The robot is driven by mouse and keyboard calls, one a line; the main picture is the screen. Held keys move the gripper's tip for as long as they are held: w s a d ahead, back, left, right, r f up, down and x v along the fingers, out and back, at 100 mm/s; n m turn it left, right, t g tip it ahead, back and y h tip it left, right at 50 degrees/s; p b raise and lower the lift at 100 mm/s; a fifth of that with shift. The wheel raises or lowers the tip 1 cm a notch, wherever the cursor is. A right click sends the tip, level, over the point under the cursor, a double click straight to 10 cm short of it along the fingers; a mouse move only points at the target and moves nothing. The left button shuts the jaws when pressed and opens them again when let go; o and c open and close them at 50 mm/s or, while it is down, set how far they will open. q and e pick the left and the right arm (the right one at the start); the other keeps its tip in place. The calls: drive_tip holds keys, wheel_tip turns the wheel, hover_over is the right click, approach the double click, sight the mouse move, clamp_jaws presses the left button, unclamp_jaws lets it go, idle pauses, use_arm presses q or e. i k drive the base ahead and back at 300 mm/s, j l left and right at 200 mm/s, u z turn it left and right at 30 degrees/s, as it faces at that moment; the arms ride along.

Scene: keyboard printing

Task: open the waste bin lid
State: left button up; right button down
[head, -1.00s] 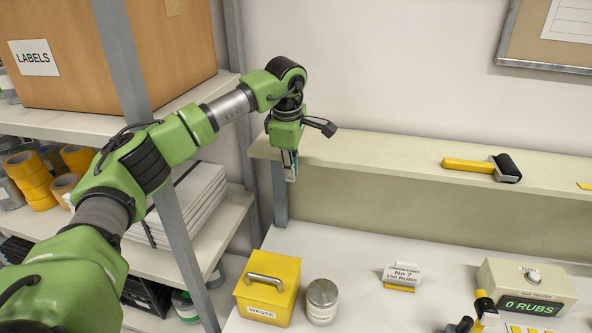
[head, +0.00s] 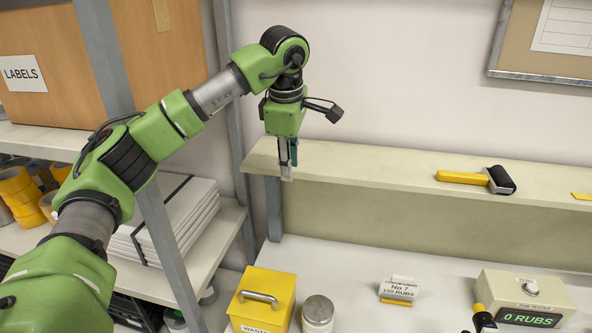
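The yellow waste bin (head: 274,286) stands on the white table at the lower middle, with a grey handle (head: 258,298) on its closed lid. Its front carries a label, partly cut by the lower edge of the picture. My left gripper (head: 288,176) points down, well above and behind the bin, in front of the shelf ledge's left end. It touches nothing that I can see. Its fingers look close together from this side, and I cannot tell whether they are open. My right gripper does not show.
A metal-lidded jar (head: 318,311) stands right beside the bin. A raised ledge (head: 380,168) holds a yellow-handled roller (head: 480,179). A small card stand (head: 398,290) and a counter box (head: 522,297) are further right. A metal rack (head: 165,250) stands left.

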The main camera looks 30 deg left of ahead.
sight(261, 295)
drive_tip(key=k, duration=0.85)
